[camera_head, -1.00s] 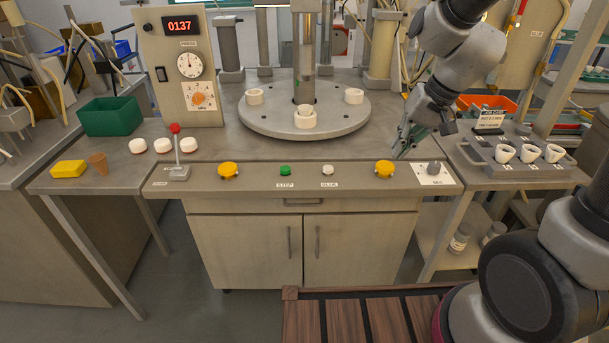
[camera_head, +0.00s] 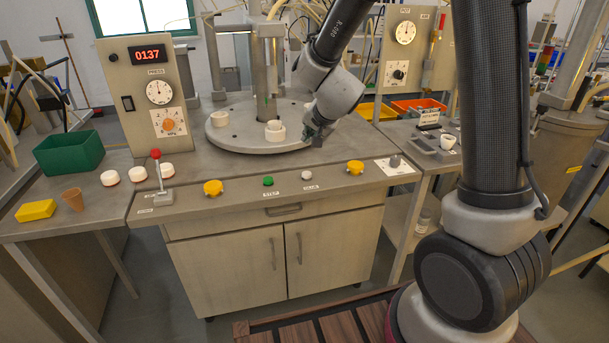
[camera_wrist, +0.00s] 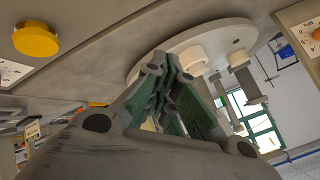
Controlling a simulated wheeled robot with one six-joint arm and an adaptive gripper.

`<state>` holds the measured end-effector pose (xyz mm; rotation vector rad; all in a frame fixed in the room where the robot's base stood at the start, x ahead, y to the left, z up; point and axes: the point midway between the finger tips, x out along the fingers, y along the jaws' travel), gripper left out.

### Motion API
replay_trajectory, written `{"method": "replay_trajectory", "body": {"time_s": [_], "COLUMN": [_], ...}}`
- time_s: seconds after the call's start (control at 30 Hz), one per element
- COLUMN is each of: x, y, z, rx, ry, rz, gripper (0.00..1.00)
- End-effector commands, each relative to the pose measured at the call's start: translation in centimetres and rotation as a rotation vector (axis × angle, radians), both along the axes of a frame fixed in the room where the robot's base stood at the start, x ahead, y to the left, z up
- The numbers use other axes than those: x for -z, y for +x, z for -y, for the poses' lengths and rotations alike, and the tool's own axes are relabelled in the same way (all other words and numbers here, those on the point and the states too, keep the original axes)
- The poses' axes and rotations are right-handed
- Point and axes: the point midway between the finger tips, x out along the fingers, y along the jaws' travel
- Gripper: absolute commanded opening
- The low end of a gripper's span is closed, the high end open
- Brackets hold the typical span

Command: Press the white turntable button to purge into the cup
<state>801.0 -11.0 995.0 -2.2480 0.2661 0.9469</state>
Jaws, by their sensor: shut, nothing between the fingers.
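The small white button (camera_head: 307,175) sits on the front console, right of the green button (camera_head: 268,181), with a small label below it. My gripper (camera_head: 318,138) is shut and empty, above and behind the white button and apart from it, close to the turntable's front right edge. In the wrist view the shut fingers (camera_wrist: 168,62) point toward the turntable. The grey turntable (camera_head: 225,137) carries white ring holders; the front holder (camera_head: 275,134) seems to have a small white cup (camera_head: 274,124) in it. My arm partly hides the turntable's right side. The white button cannot be made out in the wrist view.
Yellow buttons stand left (camera_head: 213,188) and right (camera_head: 355,167) on the console. A red-tipped lever (camera_head: 161,180) stands at its left end. A brown cup (camera_head: 73,201), yellow block (camera_head: 36,211) and green bin (camera_head: 68,153) are further left. A grey tray (camera_head: 425,146) lies right.

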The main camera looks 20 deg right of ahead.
Motion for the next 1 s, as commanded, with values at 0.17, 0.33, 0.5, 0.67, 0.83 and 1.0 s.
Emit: {"method": "replay_trajectory", "body": {"time_s": [0.17,0.33,0.5,0.67,0.83,1.0], "x": [0.0,0.6,2.0,4.3,6.6,8.1], "y": [0.0,-0.1,-0.2,-0.2,-0.1,-0.1], "z": [0.0,0.0,0.0,-0.1,0.0,0.0], "rx": [-0.001,-0.002,-0.004,-0.007,-0.005,-0.001], "ry": [0.001,-0.004,-0.004,-0.003,-0.001,-0.001], "rz": [-0.002,-0.006,-0.006,-0.008,-0.006,-0.003], "gripper": [0.0,0.0,0.0,0.0,0.0,0.0]}}
